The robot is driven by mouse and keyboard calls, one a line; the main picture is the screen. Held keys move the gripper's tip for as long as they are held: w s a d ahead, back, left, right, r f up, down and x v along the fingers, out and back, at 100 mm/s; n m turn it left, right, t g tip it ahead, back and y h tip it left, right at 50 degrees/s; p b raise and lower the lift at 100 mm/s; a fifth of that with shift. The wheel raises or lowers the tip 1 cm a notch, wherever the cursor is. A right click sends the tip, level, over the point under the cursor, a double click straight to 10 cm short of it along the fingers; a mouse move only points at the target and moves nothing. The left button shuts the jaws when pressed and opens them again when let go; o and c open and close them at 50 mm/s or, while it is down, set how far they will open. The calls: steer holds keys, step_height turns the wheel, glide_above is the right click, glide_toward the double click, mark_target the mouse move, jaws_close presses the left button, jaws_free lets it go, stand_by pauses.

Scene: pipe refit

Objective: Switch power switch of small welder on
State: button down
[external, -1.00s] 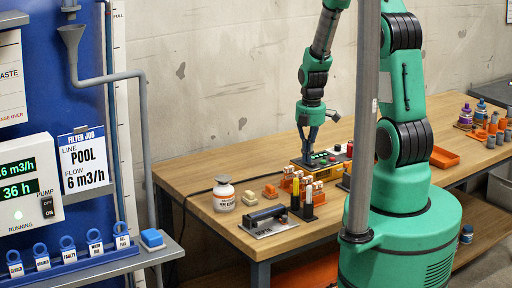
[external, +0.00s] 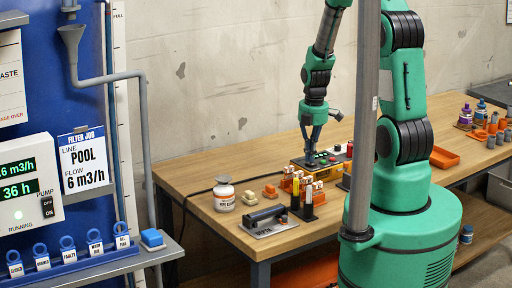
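A low yellow box with a dark top panel (external: 326,159) stands towards the back of the wooden workbench; it appears to be the small welder. Its top carries a small green display or light and red and black parts at its right end. Which part is the power switch, and its position, are too small to tell. My gripper (external: 311,143) points down just above the left part of this panel. Its dark fingers look close to the panel, but I cannot tell whether they touch it. Their gap is too small to read, and I see nothing held.
In front of the box are small orange-and-white parts (external: 270,191), dark upright tubes (external: 301,196) and a flat plate with a dark cylinder (external: 268,222). A white jar (external: 224,197) stands left. An orange tray (external: 444,157) lies right. A grey post (external: 364,130) crosses the view.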

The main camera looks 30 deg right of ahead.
step_height(320, 180, up, 14)
steer(key=w+p, duration=0.2)
steer(key=p, duration=0.2)
steer(key=shift+f, duration=0.15)
stand_by(0.7)
steer(key=s+a+r+m+t, duration=0.1)
steer(key=s+a+r+m, duration=0.25)
steer(key=r, duration=0.55)
steer(key=s+a+r+m+t, duration=0.15)
steer(key=s+r+m, duration=0.3)
steer(key=r, duration=0.45)
steer(key=s+a+r+m+t, duration=0.1)
steer(key=s+a+r+m, duration=0.2)
steer(key=s+r+m, duration=0.2)
steer(key=s+a+r+m+t, duration=0.1)
steer(key=s+a+r+m, duration=0.2)
steer(key=s, duration=0.8)
steer(key=shift+r+m, duration=1)
steer(key=shift+r, duration=0.35)
steer(key=shift+t, duration=0.25)
